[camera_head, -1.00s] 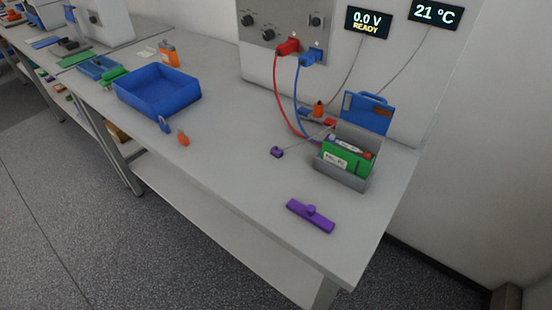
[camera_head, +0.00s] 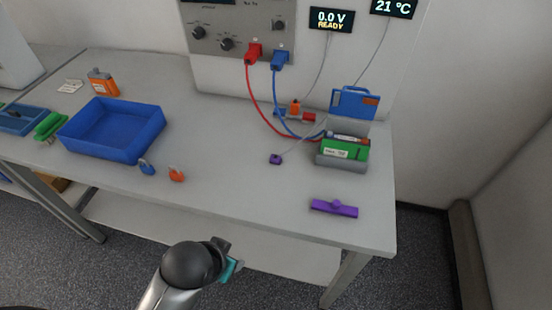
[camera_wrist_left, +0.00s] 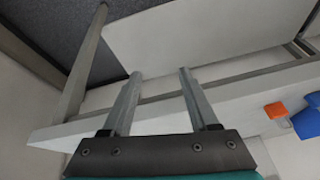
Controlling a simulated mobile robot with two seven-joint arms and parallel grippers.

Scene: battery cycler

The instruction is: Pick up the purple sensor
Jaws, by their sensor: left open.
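A small purple block (camera_head: 275,158) lies on the bench with a thin grey cable running from it; I take it for the sensor. A separate purple bar with a knob (camera_head: 335,208) lies nearer the front right edge. My left gripper (camera_head: 232,268) is low in front of the bench, away from both purple things. In the left wrist view its two fingers (camera_wrist_left: 158,72) are apart with nothing between them. Neither purple thing shows in that view. My right gripper is not in view.
A grey holder with a green pack (camera_head: 345,150) stands right of the small purple block. Red and blue cables hang from the cycler (camera_head: 235,60). A blue bin (camera_head: 113,130), a blue padlock (camera_head: 147,167) and an orange padlock (camera_head: 176,174) are left. The bench front-centre is clear.

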